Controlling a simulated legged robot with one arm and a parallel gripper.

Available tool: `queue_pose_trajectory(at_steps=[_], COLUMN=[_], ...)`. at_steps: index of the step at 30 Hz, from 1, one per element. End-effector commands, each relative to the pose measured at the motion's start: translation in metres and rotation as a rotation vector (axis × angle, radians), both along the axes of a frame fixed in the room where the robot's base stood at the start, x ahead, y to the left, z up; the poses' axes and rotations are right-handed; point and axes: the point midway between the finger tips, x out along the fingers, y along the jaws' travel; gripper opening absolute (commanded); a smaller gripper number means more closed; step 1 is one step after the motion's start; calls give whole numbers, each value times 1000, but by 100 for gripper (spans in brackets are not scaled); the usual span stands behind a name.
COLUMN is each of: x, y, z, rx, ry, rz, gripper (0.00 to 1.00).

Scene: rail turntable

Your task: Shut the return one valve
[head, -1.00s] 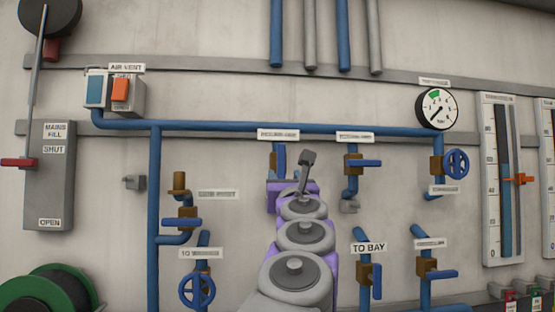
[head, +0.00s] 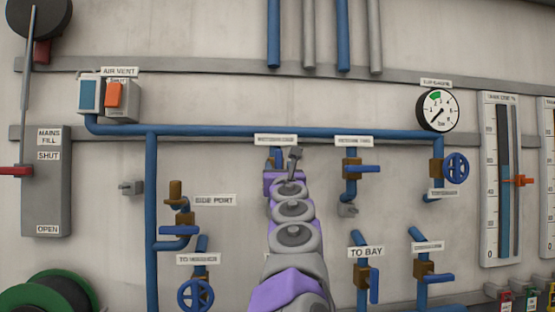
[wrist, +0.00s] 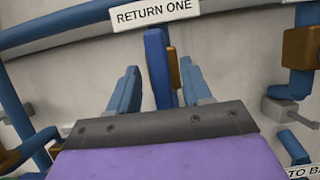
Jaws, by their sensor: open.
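The return one valve shows in the wrist view under its RETURN ONE label (wrist: 155,12). Its blue lever (wrist: 157,70) stands upright, in line with the pipe, with the brass body (wrist: 173,68) partly visible behind it. My gripper (wrist: 160,88) is open, one blue-grey finger on each side of the lever, with gaps visible. How deep the fingers reach is hard to tell. In the head view my arm hides most of this valve below its label (head: 276,140); only a bit of blue pipe (head: 277,154) shows. My gripper (head: 294,155) is small there.
A valve with a sideways blue lever (head: 363,169) stands to the right. The TO BAY valve (head: 362,276) is lower right, the side port valve (head: 180,220) lower left. A blue pipe (head: 220,133) runs across above. A grey fitting (wrist: 286,110) sticks out at right.

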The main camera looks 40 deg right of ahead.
Motion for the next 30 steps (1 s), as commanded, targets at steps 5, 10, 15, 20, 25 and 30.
queue_pose_trajectory(at_steps=[5,10,15,20,25,30], x=[13,17,18,18,18,18], y=[-5,-7,-7,-10,-10,-10], z=[9,11,10,10,10,10], rx=[-3,-2,-2,-1,-1,-1], ry=[-1,-1,-1,-1,-1,-1], rz=[5,1,1,1,1,1], gripper=[49,49,49,48,32,15])
